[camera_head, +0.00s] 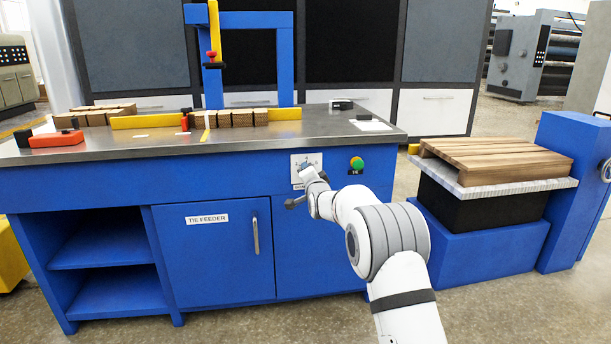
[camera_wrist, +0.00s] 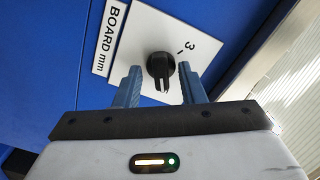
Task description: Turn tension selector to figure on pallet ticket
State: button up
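A black selector knob (camera_wrist: 160,68) stands on a white dial plate (camera_wrist: 150,32) on the blue cabinet front. The figure 3 shows beside it, and a label (camera_wrist: 111,38) reads "BOARD mm". The white plate also shows in the head view (camera_head: 297,160), partly hidden by my gripper (camera_head: 308,173). In the wrist view my gripper (camera_wrist: 160,78) is open, one finger on each side of the knob, with gaps visible. A white sheet (camera_head: 375,126) lies at the table's right end; its print is unreadable, and I cannot tell whether it is the pallet ticket.
A green-topped button (camera_head: 357,163) sits right of the dial. The cabinet door (camera_head: 212,250), labelled "TIE FEEDER", has a vertical handle. Stacked brown boards (camera_head: 495,157) lie on a pallet at right. Several bundles and an orange tool (camera_head: 57,139) are on the tabletop.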

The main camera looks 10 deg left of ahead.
jog(key=shift+s, duration=0.1)
jog(key=p+v, duration=0.2)
jog(key=v, duration=0.5)
jog(key=shift+s, duration=0.3)
jog(key=shift+d, duration=0.15)
